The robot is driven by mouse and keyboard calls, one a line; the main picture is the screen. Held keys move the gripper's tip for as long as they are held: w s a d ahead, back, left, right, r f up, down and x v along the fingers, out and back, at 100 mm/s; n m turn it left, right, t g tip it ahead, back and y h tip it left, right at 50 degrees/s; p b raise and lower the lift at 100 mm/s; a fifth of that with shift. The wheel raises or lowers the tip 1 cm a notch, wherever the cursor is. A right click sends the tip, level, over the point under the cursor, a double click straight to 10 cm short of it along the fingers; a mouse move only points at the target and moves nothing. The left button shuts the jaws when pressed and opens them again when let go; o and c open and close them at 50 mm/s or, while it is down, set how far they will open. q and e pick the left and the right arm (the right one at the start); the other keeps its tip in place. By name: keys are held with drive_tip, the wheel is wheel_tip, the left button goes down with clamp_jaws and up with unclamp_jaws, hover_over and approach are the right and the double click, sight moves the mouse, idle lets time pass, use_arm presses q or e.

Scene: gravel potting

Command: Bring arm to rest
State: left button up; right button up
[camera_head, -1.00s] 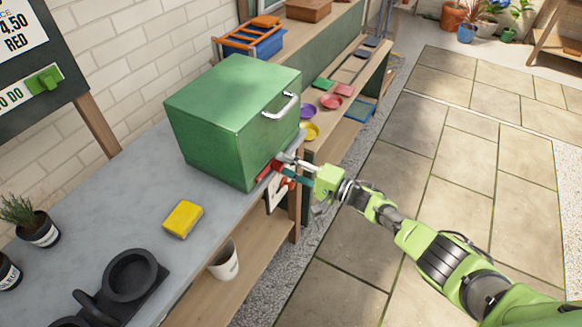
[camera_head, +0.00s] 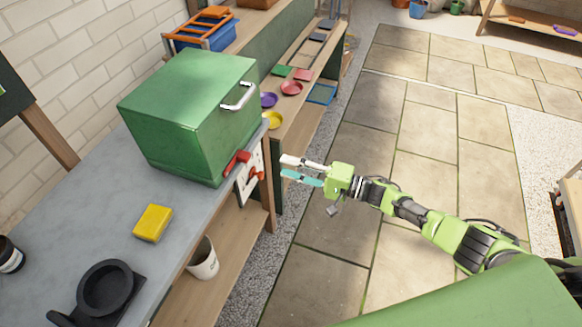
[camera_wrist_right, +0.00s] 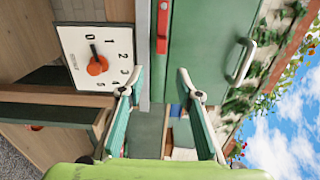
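My right gripper (camera_head: 302,171) is held out over the paved floor, to the right of the green box (camera_head: 188,118) on the grey counter. It is apart from the box and from the dial panel. In the right wrist view its two fingers (camera_wrist_right: 154,84) stand apart with nothing between them. Beyond them are the white dial panel with an orange knob (camera_wrist_right: 97,65), the red handle (camera_wrist_right: 162,28) and the green box front with a metal handle (camera_wrist_right: 241,62). My left gripper is not in view.
A yellow sponge (camera_head: 153,223) and a black round-holed stand (camera_head: 106,287) are on the counter (camera_head: 75,212). A white pot (camera_head: 203,262) is on the shelf below. Coloured dishes (camera_head: 291,88) are on the shelf behind. The paved floor (camera_head: 400,150) around the arm is clear.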

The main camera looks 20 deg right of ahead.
drive_tip(key=shift+f, duration=0.1)
idle(0.3)
drive_tip(key=s+d+f+n+h, duration=0.1)
drive_tip(key=s+d+f+h, duration=0.25)
drive_tip(key=f, duration=0.65)
drive_tip(key=s+d+f+n+h, duration=0.15)
drive_tip(key=s+f+h, duration=0.3)
drive_tip(key=f, duration=0.45)
drive_tip(key=s+d+f+h, duration=0.3)
drive_tip(key=s+f, duration=0.2)
drive_tip(key=f, duration=0.5)
drive_tip(key=s+f+n+g+h, duration=0.1)
drive_tip(key=s+f, duration=0.4)
drive_tip(key=s, duration=0.8)
drive_tip(key=s+f+n+g+h, duration=0.1)
drive_tip(key=s+f+n+g, duration=0.3)
drive_tip(key=s, duration=0.9)
drive_tip(key=s+f+n+g+h, duration=0.1)
drive_tip(key=s+f+g, duration=0.3)
drive_tip(key=s, duration=0.9)
wheel_tip(320, 180, down, 3)
drive_tip(key=shift+s+d+f+n+g+h, duration=0.2)
drive_tip(key=shift+s+n+g+h, duration=0.1)
drive_tip(key=shift+n, duration=0.35)
drive_tip(key=shift+w, duration=0.1)
